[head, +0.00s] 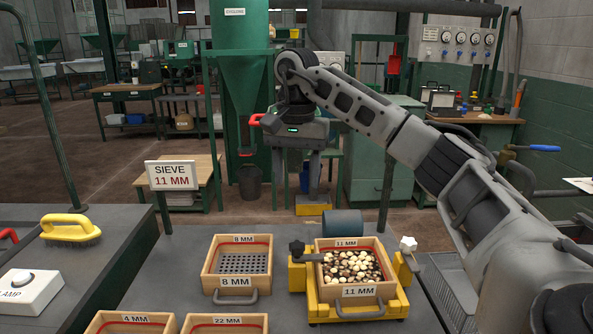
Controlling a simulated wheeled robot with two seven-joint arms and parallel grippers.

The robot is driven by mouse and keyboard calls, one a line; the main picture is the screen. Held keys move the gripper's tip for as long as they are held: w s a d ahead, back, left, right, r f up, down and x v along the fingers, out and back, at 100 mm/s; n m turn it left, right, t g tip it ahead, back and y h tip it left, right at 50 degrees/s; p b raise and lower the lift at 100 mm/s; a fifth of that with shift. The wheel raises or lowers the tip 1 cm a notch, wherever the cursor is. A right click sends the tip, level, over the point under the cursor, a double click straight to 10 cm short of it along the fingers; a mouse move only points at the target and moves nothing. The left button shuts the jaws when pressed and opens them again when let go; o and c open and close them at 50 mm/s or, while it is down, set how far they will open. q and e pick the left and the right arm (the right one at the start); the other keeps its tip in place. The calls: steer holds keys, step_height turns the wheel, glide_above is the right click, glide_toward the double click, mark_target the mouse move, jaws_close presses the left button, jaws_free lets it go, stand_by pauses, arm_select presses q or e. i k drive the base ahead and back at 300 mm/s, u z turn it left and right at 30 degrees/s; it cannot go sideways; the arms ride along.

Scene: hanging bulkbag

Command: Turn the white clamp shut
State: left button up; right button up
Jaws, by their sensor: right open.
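The white clamp (408,243) shows as a small white knob at the right side of a yellow sieve holder (311,305). It sits above a yellow bracket, and I cannot tell how far it is turned. A wooden 11 MM sieve (359,292) full of pale and brown pieces sits in the holder. A dark clamp (297,247) is at the holder's left side, its arm pointing toward the sieve's edge. My right gripper (296,180) is open and empty, pointing down, well above and behind the holder and left of the white clamp. My left gripper is out of view.
An empty 8 MM sieve (236,283) stands left of the holder, with 4 MM (130,323) and 22 MM (225,325) sieves in front. A dark cylinder (342,223) lies behind the holder. A SIEVE 11 MM sign (172,174) and yellow brush (70,229) are at left.

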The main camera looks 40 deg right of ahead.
mark_target(409, 243)
steer(key=k, duration=1)
